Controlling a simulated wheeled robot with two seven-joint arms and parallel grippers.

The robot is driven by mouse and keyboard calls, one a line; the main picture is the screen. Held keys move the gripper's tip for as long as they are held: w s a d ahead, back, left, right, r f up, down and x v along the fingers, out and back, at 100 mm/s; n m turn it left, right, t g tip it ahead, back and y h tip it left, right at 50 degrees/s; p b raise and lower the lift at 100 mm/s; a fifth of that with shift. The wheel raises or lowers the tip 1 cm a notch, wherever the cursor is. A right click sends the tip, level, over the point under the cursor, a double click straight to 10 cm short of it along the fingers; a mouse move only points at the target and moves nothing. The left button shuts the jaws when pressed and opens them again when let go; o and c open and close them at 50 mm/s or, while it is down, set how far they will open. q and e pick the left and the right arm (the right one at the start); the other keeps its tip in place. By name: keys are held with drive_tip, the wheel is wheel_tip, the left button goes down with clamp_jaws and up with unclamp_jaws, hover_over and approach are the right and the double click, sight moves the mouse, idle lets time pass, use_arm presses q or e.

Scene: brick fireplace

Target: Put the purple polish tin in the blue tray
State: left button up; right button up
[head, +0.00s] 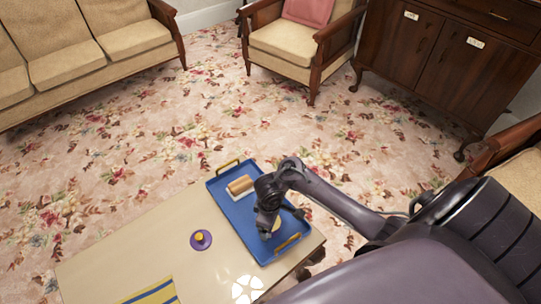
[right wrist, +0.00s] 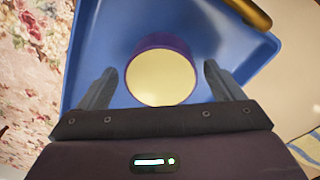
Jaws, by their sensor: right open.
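The purple polish tin (right wrist: 160,77) has a purple side and a cream top. In the right wrist view it is over the blue tray (right wrist: 105,25), between the two fingers of my right gripper (right wrist: 160,72), with a gap on each side. In the head view the tray (head: 226,205) lies on the low table, and my right gripper (head: 268,228) is low over its near half. Only a bit of the tin's cream top (head: 276,224) shows there beside the gripper. Whether the tin touches the tray floor is hard to tell. My left gripper is not in view.
A wooden brush (head: 240,185) lies in the tray's far half. The tray has gold handles (head: 287,243) at its ends. A purple disc with a yellow knob (head: 201,240) sits on the table (head: 130,250), left of the tray. A blue and yellow striped cloth (head: 155,292) lies at the front.

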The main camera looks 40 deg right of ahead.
wheel_tip(320, 180, up, 5)
drive_tip(key=p, duration=0.2)
drive_tip(key=shift+p, duration=0.4)
use_arm(q)
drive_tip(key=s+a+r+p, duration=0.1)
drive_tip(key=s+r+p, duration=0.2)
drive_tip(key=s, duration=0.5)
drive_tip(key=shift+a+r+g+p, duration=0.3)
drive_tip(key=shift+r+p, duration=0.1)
drive_tip(key=shift+p, duration=0.3)
use_arm(e)
wheel_tip(320, 180, up, 6)
drive_tip(key=shift+a+r, duration=0.15)
drive_tip(key=shift+r, duration=0.05)
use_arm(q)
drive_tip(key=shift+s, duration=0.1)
use_arm(e)
drive_tip(key=shift+s+f, duration=0.1)
drive_tip(key=shift+s, duration=0.1)
